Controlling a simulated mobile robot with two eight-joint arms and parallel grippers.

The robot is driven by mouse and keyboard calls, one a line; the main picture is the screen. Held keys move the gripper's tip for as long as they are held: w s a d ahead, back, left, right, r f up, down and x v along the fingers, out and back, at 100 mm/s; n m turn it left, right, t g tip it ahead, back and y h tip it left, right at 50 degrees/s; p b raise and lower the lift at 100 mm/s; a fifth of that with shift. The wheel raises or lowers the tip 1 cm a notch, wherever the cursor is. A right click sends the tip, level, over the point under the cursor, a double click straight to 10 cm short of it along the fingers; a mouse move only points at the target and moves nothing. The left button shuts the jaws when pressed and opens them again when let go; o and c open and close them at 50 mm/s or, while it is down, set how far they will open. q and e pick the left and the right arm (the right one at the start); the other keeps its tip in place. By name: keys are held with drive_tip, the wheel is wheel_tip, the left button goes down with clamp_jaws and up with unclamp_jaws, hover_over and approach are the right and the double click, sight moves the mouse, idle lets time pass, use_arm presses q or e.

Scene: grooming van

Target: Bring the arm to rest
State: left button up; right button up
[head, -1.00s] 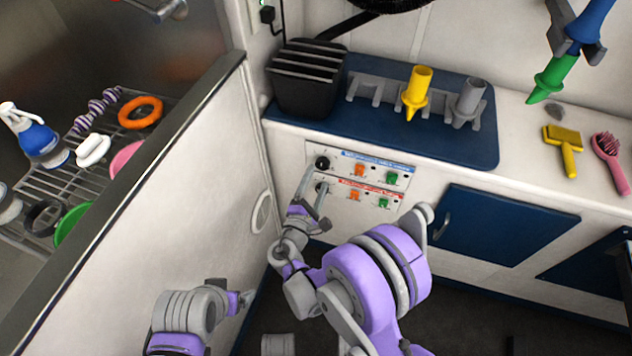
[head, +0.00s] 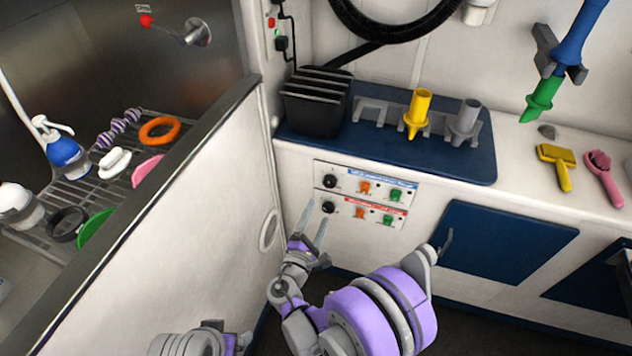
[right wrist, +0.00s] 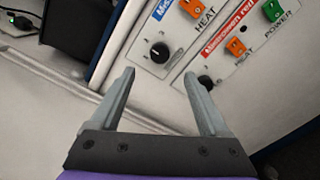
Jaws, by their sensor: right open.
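My right gripper (head: 312,224) is open and empty, in front of the cabinet wall just below the control panel (head: 350,208). In the right wrist view its two fingers (right wrist: 160,90) stand apart with nothing between them. The panel has two rows, each with a black knob, an orange switch and a green switch. The upper knob (right wrist: 160,52) shows beyond the fingers, and the lower knob (right wrist: 206,82) is partly behind the right finger. My left arm shows only in part at the bottom edge of the head view; its gripper cannot be made out.
A blue mat (head: 395,158) on the counter holds a black slotted box (head: 316,104) and a grey rack with yellow and grey nozzles. Brushes lie at right. The tub wall (head: 165,215) stands close on the left. A blue cabinet door (head: 505,243) is at lower right.

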drive_tip(key=s+d+r+m+g, duration=0.1)
drive_tip(key=s+d+m+g, duration=0.35)
drive_tip(key=d, duration=0.45)
drive_tip(key=s+d+r+m+g, duration=0.2)
drive_tip(key=s+d+m+g, duration=0.3)
drive_tip(key=d, duration=0.4)
drive_tip(key=s+f+m+g+y, duration=0.1)
drive_tip(key=s+m+g+y, duration=0.3)
drive_tip(key=s, duration=0.6)
drive_tip(key=s+m+t+y, duration=0.1)
drive_tip(key=s+m+y, duration=0.1)
drive_tip(key=s+m, duration=0.7)
use_arm(q)
wheel_tip(320, 180, up, 25)
drive_tip(key=w+t+p, duration=0.1)
drive_tip(key=p, duration=2.1)
drive_tip(key=shift+w, duration=0.15)
use_arm(e)
wheel_tip(320, 180, up, 25)
drive_tip(key=n, duration=0.2)
drive_tip(key=shift+s+a+t, duration=0.2)
drive_tip(key=shift+a+t, duration=0.25)
drive_tip(key=shift+s+f, duration=0.1)
drive_tip(key=shift+s, duration=0.05)
